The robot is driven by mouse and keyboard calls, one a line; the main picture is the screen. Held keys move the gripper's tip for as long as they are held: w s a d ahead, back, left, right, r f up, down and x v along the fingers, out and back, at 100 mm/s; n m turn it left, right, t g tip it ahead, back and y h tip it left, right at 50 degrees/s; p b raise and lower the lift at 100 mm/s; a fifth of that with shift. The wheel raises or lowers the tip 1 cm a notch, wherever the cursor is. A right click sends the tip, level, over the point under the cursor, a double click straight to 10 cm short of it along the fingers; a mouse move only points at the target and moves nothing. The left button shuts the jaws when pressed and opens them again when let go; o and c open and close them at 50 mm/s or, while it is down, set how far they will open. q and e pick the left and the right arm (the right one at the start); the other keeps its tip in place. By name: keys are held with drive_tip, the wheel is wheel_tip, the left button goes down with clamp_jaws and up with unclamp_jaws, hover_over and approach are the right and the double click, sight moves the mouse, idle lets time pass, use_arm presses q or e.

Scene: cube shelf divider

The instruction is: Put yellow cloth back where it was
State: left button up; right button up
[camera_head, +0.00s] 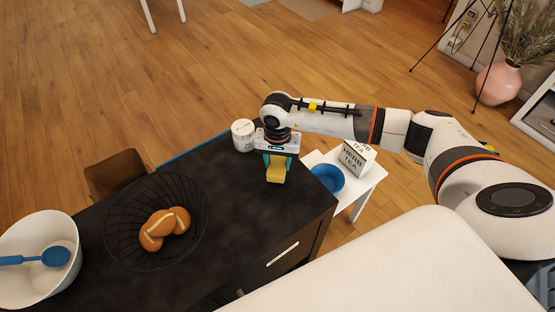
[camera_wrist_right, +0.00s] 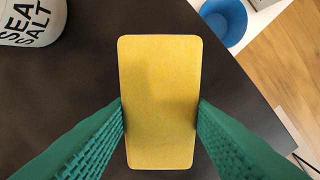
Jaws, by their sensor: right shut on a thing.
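The yellow cloth (camera_head: 276,172) is a flat rounded rectangle over the right end of the dark counter. It also shows in the right wrist view (camera_wrist_right: 160,95), upright in the middle of the picture. My right gripper (camera_head: 277,160) is shut on it. Its green ridged fingers (camera_wrist_right: 160,118) press on the cloth's left and right edges. Whether the cloth touches the counter cannot be told. My left gripper is not in view.
A white sea salt jar (camera_head: 243,135) stands close beside my right gripper. A black wire basket (camera_head: 128,230) with bread rolls and a white bowl (camera_head: 20,285) with a blue spoon are left. A small white table (camera_head: 366,184) holds a blue bowl (camera_head: 327,178) and an herb tea box (camera_head: 357,157).

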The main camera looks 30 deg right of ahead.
sight(278, 163)
drive_tip(key=shift+f+b, duration=0.45)
drive_tip(key=shift+b, duration=0.05)
drive_tip(key=o, duration=0.9)
drive_tip(key=o, duration=0.5)
drive_tip(key=shift+o, duration=0.2)
drive_tip(key=shift+r+p, duration=2.2)
drive_tip(key=shift+r, duration=1.85)
